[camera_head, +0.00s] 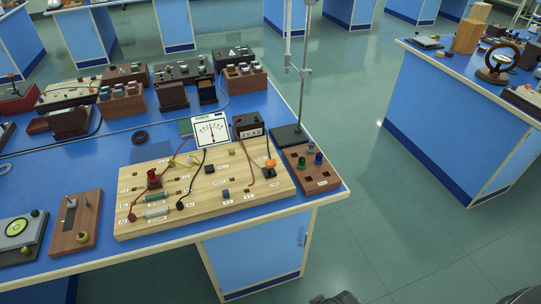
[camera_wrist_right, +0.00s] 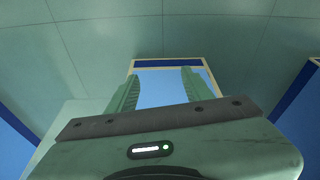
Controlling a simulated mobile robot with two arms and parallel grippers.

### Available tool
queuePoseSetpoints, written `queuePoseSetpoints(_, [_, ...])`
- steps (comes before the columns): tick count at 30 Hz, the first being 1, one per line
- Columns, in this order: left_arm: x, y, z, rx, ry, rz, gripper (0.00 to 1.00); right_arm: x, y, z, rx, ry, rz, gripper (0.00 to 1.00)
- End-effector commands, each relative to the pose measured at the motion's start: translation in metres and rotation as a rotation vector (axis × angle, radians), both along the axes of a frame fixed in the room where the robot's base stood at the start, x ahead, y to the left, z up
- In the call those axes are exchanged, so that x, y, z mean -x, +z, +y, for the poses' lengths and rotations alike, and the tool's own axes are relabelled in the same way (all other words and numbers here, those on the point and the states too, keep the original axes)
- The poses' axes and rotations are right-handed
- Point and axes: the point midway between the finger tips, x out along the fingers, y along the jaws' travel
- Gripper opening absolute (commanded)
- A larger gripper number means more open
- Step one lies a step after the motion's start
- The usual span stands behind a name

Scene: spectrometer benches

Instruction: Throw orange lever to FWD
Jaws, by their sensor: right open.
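The orange lever (camera_head: 270,163) stands on a small black base at the right end of the wooden circuit board (camera_head: 215,200) in the head view. Small white labels lie near it, but I cannot read which is FWD, so its setting is unclear. In the right wrist view my right gripper (camera_wrist_right: 159,76) is open and empty, with its two green fingers apart. The wrist view does not show the lever, only floor and blue bench sides. My left gripper is not recognizable in either view.
A meter (camera_head: 211,131) and a dark box (camera_head: 248,126) stand behind the board. A wooden block with coloured terminals (camera_head: 310,168) and a stand with a tall metal rod (camera_head: 303,85) are close to the lever's right. Red and black wires cross the board. The floor in front is clear.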

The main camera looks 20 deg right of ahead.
Motion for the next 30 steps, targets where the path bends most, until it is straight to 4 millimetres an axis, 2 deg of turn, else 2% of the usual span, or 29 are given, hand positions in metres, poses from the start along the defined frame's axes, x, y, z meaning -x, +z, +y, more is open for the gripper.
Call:
queuePoseSetpoints(1, [0.003, 0.007, 0.001, -0.001, 0.000, 0.005, 0.36, -0.006, 0.024, 0.000, 0.000, -0.001, -0.019, 0.51])
queuePoseSetpoints(5, [0.008, 0.016, 0.002, -0.003, 0.001, 0.013, 0.36, -0.025, 0.074, 0.000, 0.003, -0.018, -0.076, 0.51])
queuePoseSetpoints(6, [0.009, 0.020, 0.002, -0.003, 0.001, 0.014, 0.36, -0.034, 0.093, 0.000, 0.004, -0.026, -0.105, 0.51])
queuePoseSetpoints(9, [0.009, 0.026, 0.003, -0.004, 0.002, 0.014, 0.36, -0.063, 0.129, 0.000, 0.007, -0.050, -0.192, 0.51])
queuePoseSetpoints(12, [0.009, 0.030, 0.003, -0.005, 0.003, 0.014, 0.36, -0.100, 0.156, 0.002, 0.005, -0.080, -0.297, 0.51])
queuePoseSetpoints(17, [0.009, 0.033, 0.004, -0.005, 0.004, 0.014, 0.36, -0.159, 0.183, 0.005, -0.009, -0.119, -0.462, 0.51])
queuePoseSetpoints(27, [0.008, 0.034, 0.004, -0.004, 0.004, 0.012, 0.36, -0.296, 0.236, 0.003, -0.085, -0.127, -0.827, 0.51])
queuePoseSetpoints(30, [0.008, 0.034, 0.003, -0.004, 0.003, 0.012, 0.36, -0.319, 0.247, 0.001, -0.108, -0.117, -0.886, 0.51])
